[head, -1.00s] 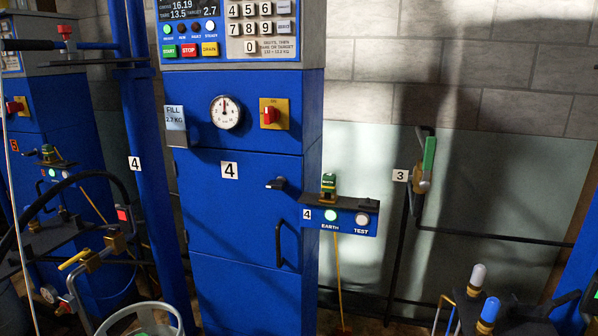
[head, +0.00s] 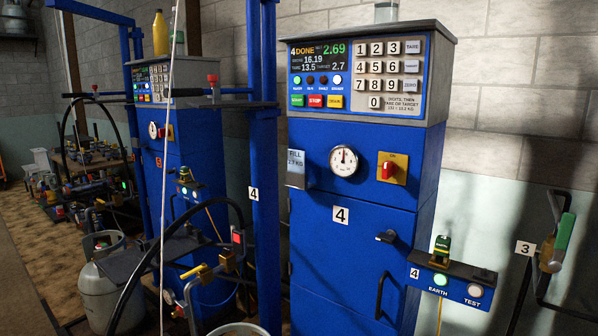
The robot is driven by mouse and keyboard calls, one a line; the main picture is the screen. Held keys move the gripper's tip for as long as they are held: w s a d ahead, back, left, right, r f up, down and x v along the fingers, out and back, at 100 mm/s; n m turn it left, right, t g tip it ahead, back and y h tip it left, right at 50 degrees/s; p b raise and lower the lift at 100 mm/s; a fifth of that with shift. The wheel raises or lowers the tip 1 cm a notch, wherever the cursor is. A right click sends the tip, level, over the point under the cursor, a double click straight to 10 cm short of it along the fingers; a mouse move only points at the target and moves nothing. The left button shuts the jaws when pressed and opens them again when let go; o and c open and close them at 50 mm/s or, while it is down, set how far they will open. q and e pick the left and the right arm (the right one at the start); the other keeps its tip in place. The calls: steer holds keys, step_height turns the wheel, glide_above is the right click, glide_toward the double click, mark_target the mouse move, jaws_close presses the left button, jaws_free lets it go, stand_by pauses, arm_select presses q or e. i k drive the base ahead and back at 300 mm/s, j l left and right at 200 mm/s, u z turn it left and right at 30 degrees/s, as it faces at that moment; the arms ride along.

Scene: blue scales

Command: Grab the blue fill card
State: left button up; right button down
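The display (head: 320,55) above reads "4 DONE 2.69". A red switch (head: 388,170) is right of the gauge (head: 343,161). A blue post (head: 266,200) stands left of the cabinet. An earth/test box (head: 450,281) juts out at right. A grey gas cylinder (head: 110,290) stands at left.

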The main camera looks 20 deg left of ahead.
mark_target(295, 159)
steer(key=i+l+u, duration=0.15)
steer(key=i, duration=0.2)
steer(key=i+l+u, duration=0.15)
steer(key=i, duration=0.2)
steer(key=u, duration=1.2)
